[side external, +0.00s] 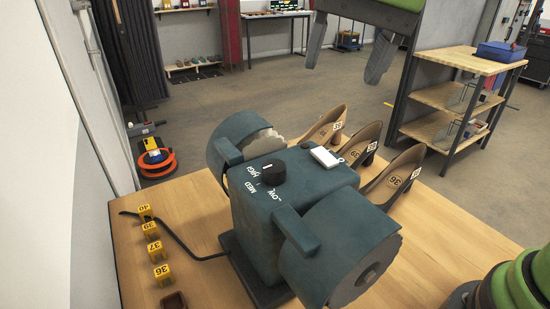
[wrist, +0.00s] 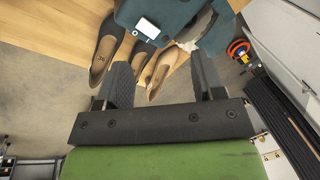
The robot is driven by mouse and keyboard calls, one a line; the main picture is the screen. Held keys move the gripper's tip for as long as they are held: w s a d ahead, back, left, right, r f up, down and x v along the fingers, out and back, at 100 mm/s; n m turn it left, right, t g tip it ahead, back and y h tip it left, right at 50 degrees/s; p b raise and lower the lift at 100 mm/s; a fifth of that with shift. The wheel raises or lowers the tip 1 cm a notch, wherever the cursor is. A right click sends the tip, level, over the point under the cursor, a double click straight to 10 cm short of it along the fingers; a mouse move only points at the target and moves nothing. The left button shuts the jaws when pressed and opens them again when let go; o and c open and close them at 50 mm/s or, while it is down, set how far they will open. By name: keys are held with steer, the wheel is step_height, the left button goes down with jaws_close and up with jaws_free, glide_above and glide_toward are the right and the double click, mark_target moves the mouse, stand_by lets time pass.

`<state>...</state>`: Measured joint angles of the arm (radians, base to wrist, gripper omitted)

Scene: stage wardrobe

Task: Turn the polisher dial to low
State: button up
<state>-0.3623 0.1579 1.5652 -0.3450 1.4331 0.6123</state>
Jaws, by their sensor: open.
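The polisher (side external: 262,225) is a dark teal machine with a buffing wheel at each end, standing on the wooden table. Its black dial (side external: 273,172) sits on top, with HIGH, MED and LOW printed beside it. A white mark shows on the dial, but I cannot tell which word it points to. My gripper (side external: 342,74) is open and empty, high above and beyond the polisher, apart from it. In the wrist view, its fingers (wrist: 160,72) hang over the shoes, with part of the polisher (wrist: 172,14) at the top; the dial is not visible there.
A white rocker or plate (side external: 325,157) is beside the dial. Several numbered shoes (side external: 398,178) stand behind the polisher. Yellow number blocks (side external: 154,249) and a black cable (side external: 178,238) lie at the left. The space above the dial is clear.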

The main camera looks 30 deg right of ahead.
steer(key=m+g+h, duration=0.1)
steer(key=m, duration=0.1)
glide_toward(274, 164)
steer(key=f, duration=0.9)
steer(key=shift+w+a+f, duration=0.1)
steer(key=shift+w+f, duration=0.15)
steer(key=shift+w, duration=0.1)
steer(key=c, duration=0.9)
